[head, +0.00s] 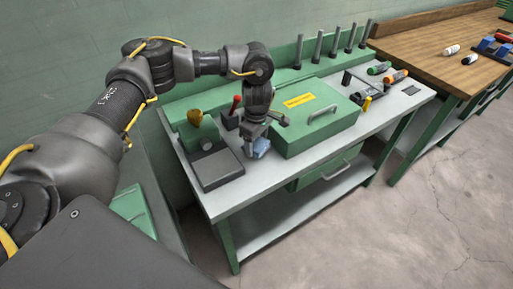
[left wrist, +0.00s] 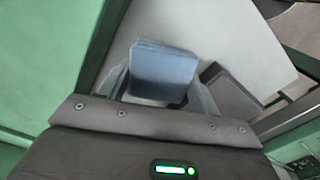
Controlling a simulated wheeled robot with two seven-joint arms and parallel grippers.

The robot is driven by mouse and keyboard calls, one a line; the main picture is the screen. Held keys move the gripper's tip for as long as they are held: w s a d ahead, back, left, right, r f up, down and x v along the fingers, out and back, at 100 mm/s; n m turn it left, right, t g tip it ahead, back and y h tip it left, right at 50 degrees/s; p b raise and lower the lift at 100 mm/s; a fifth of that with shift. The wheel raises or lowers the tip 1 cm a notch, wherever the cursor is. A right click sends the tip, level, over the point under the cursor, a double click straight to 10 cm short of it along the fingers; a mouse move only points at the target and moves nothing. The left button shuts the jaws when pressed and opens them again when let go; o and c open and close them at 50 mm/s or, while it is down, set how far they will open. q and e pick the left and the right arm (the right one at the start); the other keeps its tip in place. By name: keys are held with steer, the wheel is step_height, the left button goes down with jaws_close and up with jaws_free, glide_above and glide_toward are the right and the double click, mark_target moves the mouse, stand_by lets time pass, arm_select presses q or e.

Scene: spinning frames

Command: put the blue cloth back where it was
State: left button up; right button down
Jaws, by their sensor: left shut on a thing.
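The blue cloth (head: 262,148) is a small folded blue pad in the head view. My left gripper (head: 256,146) is shut on it, above the grey top of the green workbench, between the green box and the dark device. In the left wrist view, the cloth (left wrist: 164,72) is between the fingers of my left gripper (left wrist: 160,92), with the pale bench top behind it. I cannot tell whether the cloth touches the bench top. My right gripper is not in view.
The green box (head: 318,127) with a handle and yellow label stands right of my left gripper. A dark device (head: 215,165) with a yellow knob stands left. A red-handled tool (head: 234,108) and several upright posts (head: 318,47) are behind. The bench's front strip (head: 260,190) is clear.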

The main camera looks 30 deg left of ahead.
mark_target(257, 143)
arm_select(q)
steer(key=shift+f+p, duration=0.4)
steer(key=shift+f, duration=1.2)
steer(key=shift+f+b, duration=0.25)
steer(key=shift+b, duration=0.05)
steer(key=o, duration=1.1)
steer(key=shift+r, duration=0.1)
step_height(257, 143, up, 12)
steer(key=shift+r+b, duration=0.25)
steer(key=shift+b, duration=0.05)
